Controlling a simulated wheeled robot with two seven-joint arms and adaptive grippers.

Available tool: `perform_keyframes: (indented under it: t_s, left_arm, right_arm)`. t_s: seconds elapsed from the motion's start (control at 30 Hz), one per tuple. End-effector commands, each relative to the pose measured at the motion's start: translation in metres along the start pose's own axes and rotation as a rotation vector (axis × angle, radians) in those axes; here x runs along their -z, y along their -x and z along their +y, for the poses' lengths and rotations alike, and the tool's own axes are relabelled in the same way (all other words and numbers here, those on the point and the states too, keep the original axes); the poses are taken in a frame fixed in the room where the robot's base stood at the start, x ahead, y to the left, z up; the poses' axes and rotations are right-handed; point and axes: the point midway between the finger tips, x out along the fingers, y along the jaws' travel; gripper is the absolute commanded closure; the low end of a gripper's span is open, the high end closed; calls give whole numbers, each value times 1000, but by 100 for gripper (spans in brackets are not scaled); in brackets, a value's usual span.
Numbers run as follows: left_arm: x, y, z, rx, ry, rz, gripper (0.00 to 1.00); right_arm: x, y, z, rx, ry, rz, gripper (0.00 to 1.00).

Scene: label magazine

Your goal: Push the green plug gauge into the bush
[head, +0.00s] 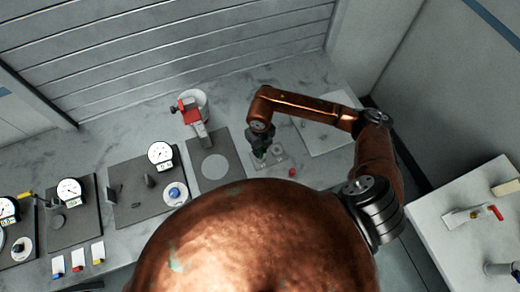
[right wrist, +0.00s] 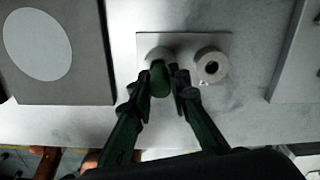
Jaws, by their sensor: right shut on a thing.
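The green plug gauge (right wrist: 160,80) is between the fingers of my right gripper (right wrist: 163,84), which is shut on it. Behind and under the gauge is a pale round bush (right wrist: 157,55) at the left of a light plate (right wrist: 185,40). The gauge and fingers cover part of it, and I cannot tell whether the gauge's tip is inside. A second pale ring (right wrist: 212,66) with an open dark hole stands to the right on the plate. In the head view my right gripper (head: 261,146) points down at the plate (head: 278,163). My left gripper is not in view.
A dark mat with a pale disc (head: 215,166) lies left of the plate. A red-and-grey stand (head: 190,112) is behind it. Dial gauges (head: 160,153) stand further left. A small red piece (head: 292,172) lies close right. A pale flat board (head: 322,135) lies at the right.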

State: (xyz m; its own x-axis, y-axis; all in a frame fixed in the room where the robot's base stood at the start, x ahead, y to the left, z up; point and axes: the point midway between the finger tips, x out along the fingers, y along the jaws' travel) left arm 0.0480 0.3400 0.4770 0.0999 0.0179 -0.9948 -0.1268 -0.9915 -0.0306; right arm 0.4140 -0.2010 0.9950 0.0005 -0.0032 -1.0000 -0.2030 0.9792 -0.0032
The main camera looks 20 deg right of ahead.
Motion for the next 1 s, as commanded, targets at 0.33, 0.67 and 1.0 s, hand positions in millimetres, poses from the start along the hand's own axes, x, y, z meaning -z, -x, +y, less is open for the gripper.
perform_keyframes:
  t_s: [0.33,0.67,1.0]
  left_arm:
    - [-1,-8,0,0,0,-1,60]
    - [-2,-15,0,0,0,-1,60]
    - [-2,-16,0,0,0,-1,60]
  right_arm:
    - [0,-9,0,0,0,0,100]
    - [0,-17,0,0,0,0,100]
    - [0,-18,0,0,0,0,68]
